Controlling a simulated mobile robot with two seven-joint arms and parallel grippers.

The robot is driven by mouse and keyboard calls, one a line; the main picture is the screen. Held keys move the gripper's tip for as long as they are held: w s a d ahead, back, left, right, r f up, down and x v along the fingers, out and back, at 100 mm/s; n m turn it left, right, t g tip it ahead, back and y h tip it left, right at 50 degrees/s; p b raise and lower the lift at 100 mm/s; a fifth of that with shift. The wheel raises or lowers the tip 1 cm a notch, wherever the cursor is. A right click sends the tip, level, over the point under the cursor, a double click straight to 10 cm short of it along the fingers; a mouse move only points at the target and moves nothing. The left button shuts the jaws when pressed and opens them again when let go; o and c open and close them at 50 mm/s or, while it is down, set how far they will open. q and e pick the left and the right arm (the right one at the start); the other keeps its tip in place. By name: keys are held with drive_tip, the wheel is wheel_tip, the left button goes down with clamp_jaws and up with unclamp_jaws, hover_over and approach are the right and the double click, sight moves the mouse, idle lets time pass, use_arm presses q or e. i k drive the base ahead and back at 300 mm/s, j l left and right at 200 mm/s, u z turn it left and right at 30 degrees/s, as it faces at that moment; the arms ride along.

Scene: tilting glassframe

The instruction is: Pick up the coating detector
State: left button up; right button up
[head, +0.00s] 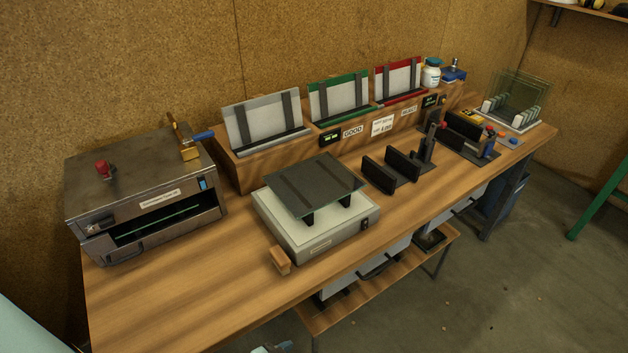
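I cannot tell for sure which thing is the coating detector. One candidate is a small yellow and black device (468,116) on the right part of the bench, behind the dark holders. Another is a small dark blue upright item (489,146) near the bench's front right edge. Both are small in the head view and their details are unclear. Neither of my grippers can be made out in the head view. Only a pale blue-grey piece shows at the bottom edge, too cut off to name.
The wooden bench (190,300) holds a metal oven-like box (105,185), a scale-like unit (330,235) with a dark glass plate (315,185), several black holders (377,175), and a glass rack (520,122). Three framed panels stand at the back. The front left bench top is clear.

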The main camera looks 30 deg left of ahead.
sight(468, 115)
drive_tip(key=i+l+z, duration=0.1)
drive_tip(key=z, duration=0.3)
drive_tip(key=i+l+z, duration=0.1)
drive_tip(key=z, duration=0.3)
drive_tip(key=i+z, duration=0.15)
drive_tip(key=z, duration=0.25)
drive_tip(key=i, duration=3.3)
drive_tip(key=i+u, duration=0.15)
drive_tip(key=u, duration=0.3)
drive_tip(key=i+u, duration=0.15)
drive_tip(key=u, duration=0.3)
drive_tip(key=i+l+u, duration=0.15)
drive_tip(key=u, duration=2.7)
